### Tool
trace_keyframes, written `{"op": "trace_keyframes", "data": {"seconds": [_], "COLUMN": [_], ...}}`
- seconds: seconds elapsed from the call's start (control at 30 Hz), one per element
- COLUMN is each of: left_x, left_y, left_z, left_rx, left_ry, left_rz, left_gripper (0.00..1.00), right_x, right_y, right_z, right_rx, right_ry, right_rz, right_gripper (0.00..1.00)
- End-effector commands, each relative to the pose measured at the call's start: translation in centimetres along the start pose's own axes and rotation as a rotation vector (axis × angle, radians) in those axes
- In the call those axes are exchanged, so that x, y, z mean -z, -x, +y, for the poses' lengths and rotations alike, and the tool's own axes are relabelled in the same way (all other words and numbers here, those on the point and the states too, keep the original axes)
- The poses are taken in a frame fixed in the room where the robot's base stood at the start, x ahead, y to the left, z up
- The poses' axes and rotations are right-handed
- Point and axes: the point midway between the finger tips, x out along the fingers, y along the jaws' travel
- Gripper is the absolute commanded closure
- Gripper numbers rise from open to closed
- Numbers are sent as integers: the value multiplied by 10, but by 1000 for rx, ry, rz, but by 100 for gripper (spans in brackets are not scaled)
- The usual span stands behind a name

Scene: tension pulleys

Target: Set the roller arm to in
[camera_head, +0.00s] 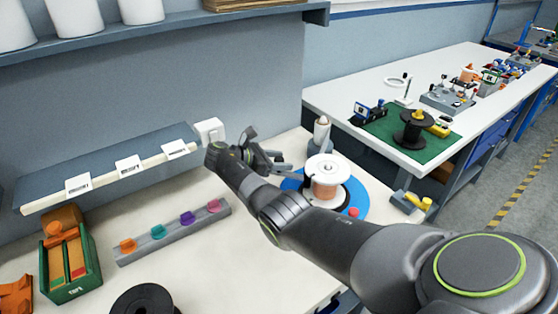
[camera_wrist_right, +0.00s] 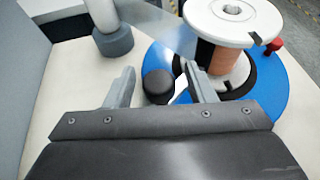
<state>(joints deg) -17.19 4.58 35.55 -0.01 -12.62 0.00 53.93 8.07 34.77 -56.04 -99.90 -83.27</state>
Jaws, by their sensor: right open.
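A spool of copper-coloured wire with white flanges (camera_head: 326,178) stands on a round blue base (camera_head: 359,194). The spool also shows at the right of the right wrist view (camera_wrist_right: 232,60), above the blue base (camera_wrist_right: 278,98). A black round knob (camera_wrist_right: 157,85) sits at the left edge of the blue base; it may be the end of the roller arm, whose link I cannot make out clearly. My right gripper (camera_head: 281,160) is open beside the base. In the wrist view its fingers (camera_wrist_right: 158,84) stand either side of the knob, apparently without gripping it. My left gripper is out of view.
A pale cone on a grey foot (camera_head: 320,133) stands behind the spool; it is close ahead in the wrist view (camera_wrist_right: 112,38). A red button (camera_head: 354,211) is at the base's front. A rail with coloured knobs (camera_head: 170,232) and a green box (camera_head: 72,262) lie left.

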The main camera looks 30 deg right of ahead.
Motion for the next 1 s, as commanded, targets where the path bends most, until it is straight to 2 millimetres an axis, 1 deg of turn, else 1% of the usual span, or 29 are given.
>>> {"op": "trace_keyframes", "data": {"seconds": [0.07, 0.17, 0.27, 0.6, 0.7, 0.8, 0.9, 1.0], "left_x": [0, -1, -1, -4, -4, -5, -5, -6], "left_y": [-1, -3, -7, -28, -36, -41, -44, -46], "left_z": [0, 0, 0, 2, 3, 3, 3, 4], "left_rx": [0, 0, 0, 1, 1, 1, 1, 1], "left_ry": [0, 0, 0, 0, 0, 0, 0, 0], "left_rz": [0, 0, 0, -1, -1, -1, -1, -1], "left_gripper": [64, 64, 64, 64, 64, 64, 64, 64], "right_x": [0, 1, 2, 3, 3, 2, 2, 1], "right_y": [3, 14, 32, 116, 138, 154, 165, 171], "right_z": [0, 1, 1, 1, 1, 1, 0, 0], "right_rx": [-2, -2, -4, -4, -3, -3, -1, 0], "right_ry": [-1, -2, -2, -1, 0, 0, -1, 0], "right_rz": [1, 1, 2, 1, 1, 0, 0, 0], "right_gripper": [50, 50, 50, 50, 50, 50, 50, 50]}}
